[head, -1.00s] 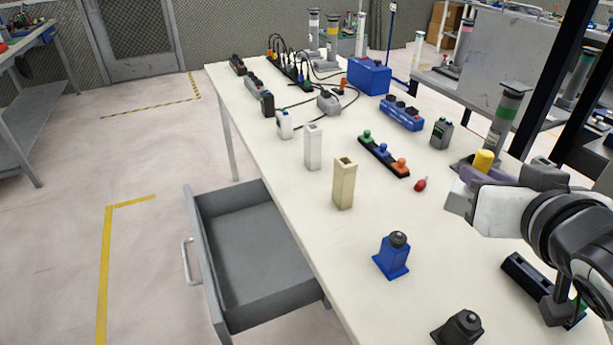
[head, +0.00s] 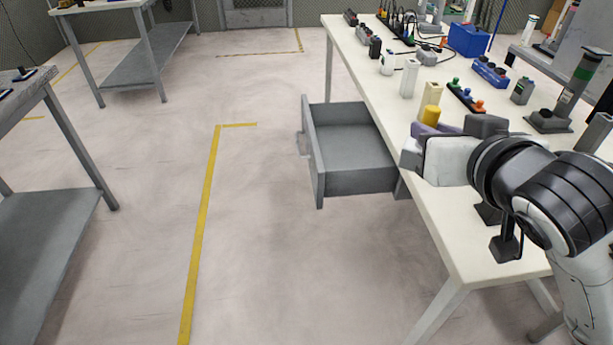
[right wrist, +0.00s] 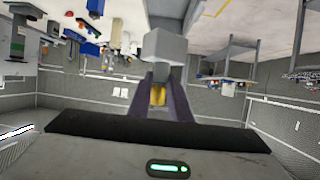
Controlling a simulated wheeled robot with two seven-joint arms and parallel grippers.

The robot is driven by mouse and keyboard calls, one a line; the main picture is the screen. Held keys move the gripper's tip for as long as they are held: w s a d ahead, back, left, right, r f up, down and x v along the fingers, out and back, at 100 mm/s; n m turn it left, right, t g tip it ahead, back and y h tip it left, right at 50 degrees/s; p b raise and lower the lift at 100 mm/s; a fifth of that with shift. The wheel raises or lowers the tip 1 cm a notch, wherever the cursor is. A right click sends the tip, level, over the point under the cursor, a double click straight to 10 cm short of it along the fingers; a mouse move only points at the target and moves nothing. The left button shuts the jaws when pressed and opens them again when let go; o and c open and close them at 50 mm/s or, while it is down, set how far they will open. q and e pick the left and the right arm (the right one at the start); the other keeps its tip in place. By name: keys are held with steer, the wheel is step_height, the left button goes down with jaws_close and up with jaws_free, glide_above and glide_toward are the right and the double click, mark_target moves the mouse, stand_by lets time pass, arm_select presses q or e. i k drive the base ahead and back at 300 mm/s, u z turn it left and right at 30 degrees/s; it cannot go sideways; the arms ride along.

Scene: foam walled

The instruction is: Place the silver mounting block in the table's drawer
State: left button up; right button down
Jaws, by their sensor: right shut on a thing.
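The silver mounting block (right wrist: 166,46) is a light grey block at the fingertips in the right wrist view. My right gripper (head: 432,130) is shut on it; its purple fingers also show in the right wrist view (right wrist: 160,80). A yellow cylindrical part (head: 430,115) shows between the fingers and moves with them. In the head view I cannot clearly make out the block behind the hand. The table's drawer (head: 354,184) is grey, pulled open and looks empty. In the head view the gripper appears just right of it, along the table edge. My left gripper is not in view.
The white table (head: 455,245) holds several items towards its far end, including a blue box (head: 468,40), a white block (head: 409,78) and a coloured-knob strip (head: 466,97). A grey bench (head: 45,215) stands at left. The floor before the drawer is clear.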

mark_target(343, 135)
steer(key=u, duration=1)
steer(key=i, duration=1.3)
steer(key=z, duration=0.5)
steer(key=i, duration=0.7)
steer(key=z, duration=1.2)
steer(key=i, duration=0.45)
steer(key=z, duration=0.45)
